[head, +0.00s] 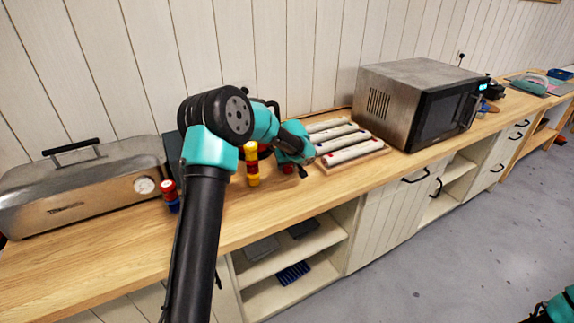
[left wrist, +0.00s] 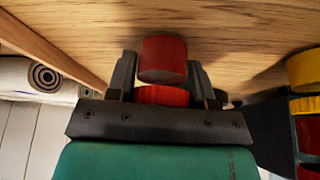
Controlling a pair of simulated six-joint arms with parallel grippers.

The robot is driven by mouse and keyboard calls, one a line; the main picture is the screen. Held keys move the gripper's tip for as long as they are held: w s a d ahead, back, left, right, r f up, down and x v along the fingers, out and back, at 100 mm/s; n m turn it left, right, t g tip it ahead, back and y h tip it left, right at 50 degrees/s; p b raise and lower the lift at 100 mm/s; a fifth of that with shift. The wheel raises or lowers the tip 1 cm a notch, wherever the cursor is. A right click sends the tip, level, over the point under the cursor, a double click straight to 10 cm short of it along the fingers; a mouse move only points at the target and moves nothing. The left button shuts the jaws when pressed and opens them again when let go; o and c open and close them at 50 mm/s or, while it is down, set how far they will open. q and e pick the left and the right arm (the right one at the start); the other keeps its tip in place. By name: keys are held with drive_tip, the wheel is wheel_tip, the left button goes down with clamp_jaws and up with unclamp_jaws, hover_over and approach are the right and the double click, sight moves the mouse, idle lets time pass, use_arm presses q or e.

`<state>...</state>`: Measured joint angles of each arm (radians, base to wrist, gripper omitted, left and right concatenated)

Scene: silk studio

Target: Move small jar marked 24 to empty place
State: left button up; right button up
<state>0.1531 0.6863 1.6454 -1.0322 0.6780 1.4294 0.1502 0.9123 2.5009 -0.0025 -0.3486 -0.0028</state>
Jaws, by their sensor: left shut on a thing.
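My left gripper (head: 298,170) is low over the wooden counter, in front of the roll tray. In the left wrist view its fingers (left wrist: 161,82) are shut on a small red jar (left wrist: 162,60), with a second red part (left wrist: 163,96) behind it between the fingers. I cannot tell whether both are one jar. A little red (head: 288,169) shows by the gripper in the head view. No number 24 is legible. A yellow and red stack (head: 252,165) stands left of the gripper; it also shows at the wrist view's right edge (left wrist: 305,105). A red and blue stack (head: 170,195) stands farther left.
A wooden tray (head: 358,158) of pale rolls lies right of the gripper. A microwave (head: 415,103) stands beyond it. A metal case with a dial (head: 85,185) is at the left. The counter's front strip (head: 250,214) is clear. Open shelves (head: 290,243) are below.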

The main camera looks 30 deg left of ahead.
use_arm(q)
drive_tip(key=shift+f, duration=0.1)
drive_tip(key=o, duration=0.9)
drive_tip(key=shift+o, duration=0.2)
drive_tip(key=v, duration=1.2)
